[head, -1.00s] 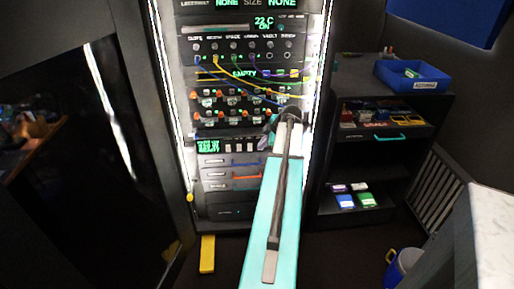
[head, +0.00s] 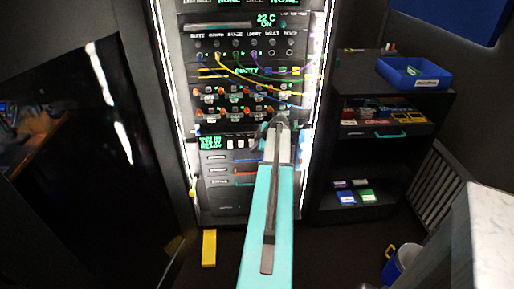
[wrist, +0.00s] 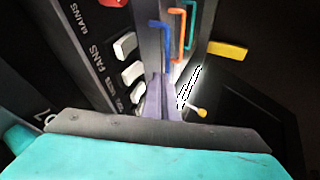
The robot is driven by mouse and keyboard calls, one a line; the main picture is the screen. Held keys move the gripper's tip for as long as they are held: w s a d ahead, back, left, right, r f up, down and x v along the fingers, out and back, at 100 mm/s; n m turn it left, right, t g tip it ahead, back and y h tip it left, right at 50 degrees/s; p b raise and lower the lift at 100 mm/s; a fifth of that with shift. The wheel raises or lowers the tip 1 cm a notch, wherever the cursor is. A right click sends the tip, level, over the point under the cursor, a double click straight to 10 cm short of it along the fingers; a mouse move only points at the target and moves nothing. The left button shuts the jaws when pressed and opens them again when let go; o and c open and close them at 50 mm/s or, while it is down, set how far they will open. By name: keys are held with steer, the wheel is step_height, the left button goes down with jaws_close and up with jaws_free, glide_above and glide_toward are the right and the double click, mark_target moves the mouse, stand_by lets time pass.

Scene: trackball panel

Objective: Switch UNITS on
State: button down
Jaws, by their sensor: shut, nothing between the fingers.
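A row of white rocker switches (head: 240,143) sits low on the lit rack panel, right of a small green text display (head: 210,142). In the wrist view the labels MAINS and FANS can be read beside a red switch (wrist: 112,3) and a white switch (wrist: 125,45). Two more white switches (wrist: 133,72) (wrist: 137,94) follow towards my gripper; their labels are too small to read, so I cannot tell which is UNITS. My gripper (wrist: 160,80) is shut and empty, close beside these switches; contact cannot be told. In the head view my arm hides the panel right of the switches.
Coloured cables (head: 262,80) hang across the jack rows above. Blue and orange handles (wrist: 178,40) stick out next to my fingers. A dark shelf unit (head: 325,100) with a blue bin (head: 414,74) stands to the right. A yellow block (head: 209,248) lies on the floor.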

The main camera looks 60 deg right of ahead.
mark_target(250, 145)
steer(key=shift+w+d+f+p, duration=0.1)
steer(key=shift+w+d+p, duration=0.1)
steer(key=shift+w+d, duration=0.3)
steer(key=shift+w+d+f+p, duration=0.15)
steer(key=shift+w+d, duration=0.15)
steer(key=shift+d, duration=0.35)
steer(key=shift+w+d+f+b, duration=0.1)
steer(key=shift+f+b, duration=0.15)
steer(key=shift+b, duration=0.95)
steer(key=shift+r, duration=0.4)
steer(key=shift+d+r, duration=0.1)
steer(key=shift+r, duration=0.6)
